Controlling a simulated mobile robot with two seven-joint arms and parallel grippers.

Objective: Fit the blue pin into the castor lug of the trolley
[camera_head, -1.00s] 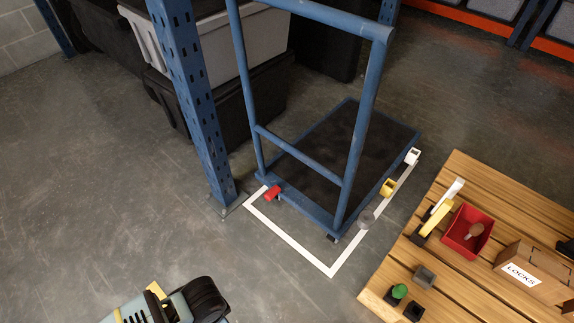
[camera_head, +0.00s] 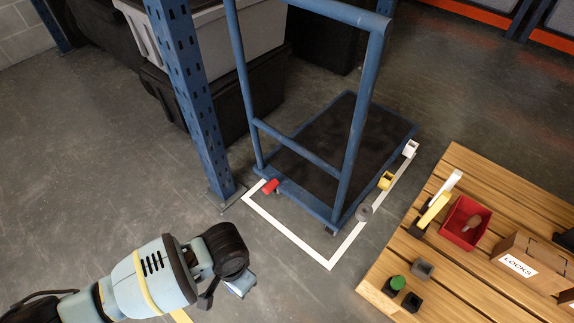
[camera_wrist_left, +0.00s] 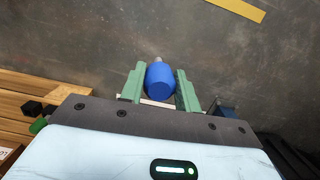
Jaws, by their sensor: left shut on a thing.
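The blue pin (camera_wrist_left: 160,80), with a grey tip, is held between the two green fingers of my left gripper (camera_wrist_left: 159,74) in the left wrist view. In the head view my left gripper (camera_head: 240,285) hangs over bare floor in front of the trolley; the pin cannot be made out there. The blue trolley (camera_head: 317,205) with a dark deck stands beyond it, apart from the gripper. Along its edges sit a red piece (camera_head: 270,186), a grey round piece (camera_head: 364,213), a yellow piece (camera_head: 387,180) and a white piece (camera_head: 410,148). I cannot tell which is the castor lug.
A blue rack post (camera_head: 189,100) stands left of the trolley. White tape (camera_head: 292,242) marks the floor around it. A slatted wooden table (camera_head: 455,275) at right holds a red bin (camera_head: 450,224), a LOCKS box (camera_head: 535,262) and small blocks. The left floor is clear.

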